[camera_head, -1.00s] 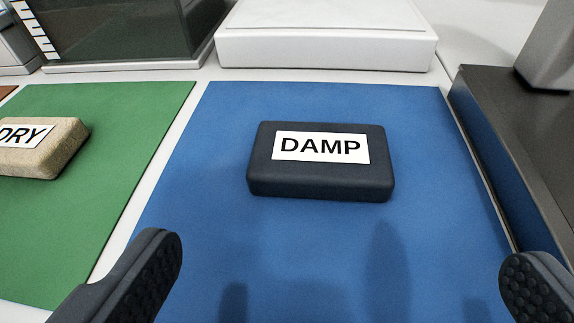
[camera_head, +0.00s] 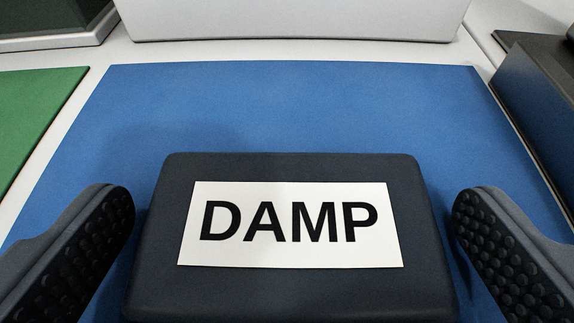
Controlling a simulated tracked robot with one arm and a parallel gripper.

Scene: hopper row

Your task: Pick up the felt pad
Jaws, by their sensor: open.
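A dark block-shaped pad (camera_head: 290,290) with a white label reading DAMP lies flat on a blue mat (camera_head: 290,105). I take it for the felt pad, though its material is hard to tell. My gripper (camera_head: 293,215) is open, with one finger on each side of the pad. A narrow gap shows between each finger and the pad's sides. The pad's near edge is cut off by the bottom of the view.
A green mat (camera_head: 30,115) lies to the left. A white block-like base (camera_head: 290,20) stands behind the blue mat. A dark, low box (camera_head: 540,95) stands along the right edge. The blue mat behind the pad is clear.

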